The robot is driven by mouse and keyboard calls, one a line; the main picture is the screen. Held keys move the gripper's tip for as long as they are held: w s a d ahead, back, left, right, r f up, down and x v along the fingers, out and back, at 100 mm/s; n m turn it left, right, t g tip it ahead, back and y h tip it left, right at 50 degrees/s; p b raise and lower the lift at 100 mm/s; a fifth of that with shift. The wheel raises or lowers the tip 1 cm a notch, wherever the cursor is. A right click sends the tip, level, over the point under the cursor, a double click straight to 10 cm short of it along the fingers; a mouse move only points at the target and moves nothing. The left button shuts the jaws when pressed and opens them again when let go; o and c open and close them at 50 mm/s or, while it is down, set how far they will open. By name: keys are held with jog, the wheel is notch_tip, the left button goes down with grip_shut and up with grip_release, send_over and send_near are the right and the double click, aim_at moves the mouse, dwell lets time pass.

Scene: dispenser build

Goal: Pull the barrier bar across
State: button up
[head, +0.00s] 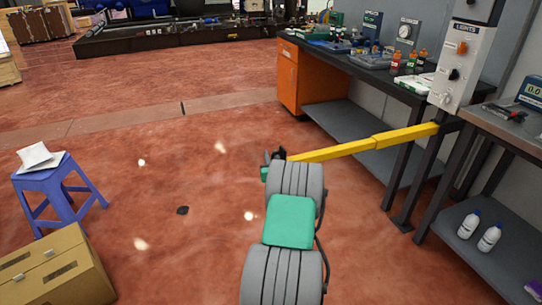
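The yellow barrier bar (345,148) reaches out to the left from a dark post (428,165) at the right, in front of the workbench. My gripper (277,156) is at the bar's left end, just beyond my grey and green arm. Most of the gripper is hidden behind the arm, so I cannot tell whether its fingers are closed on the bar or only beside it.
An orange-fronted workbench (289,75) with bottles and tools stands behind the bar. A grey control box (462,65) is above the post. A blue stool (60,190) with papers and a cardboard box (55,270) are at the left.

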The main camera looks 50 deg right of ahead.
jog(key=shift+c, duration=0.4)
grip_shut()
dwell(1.0)
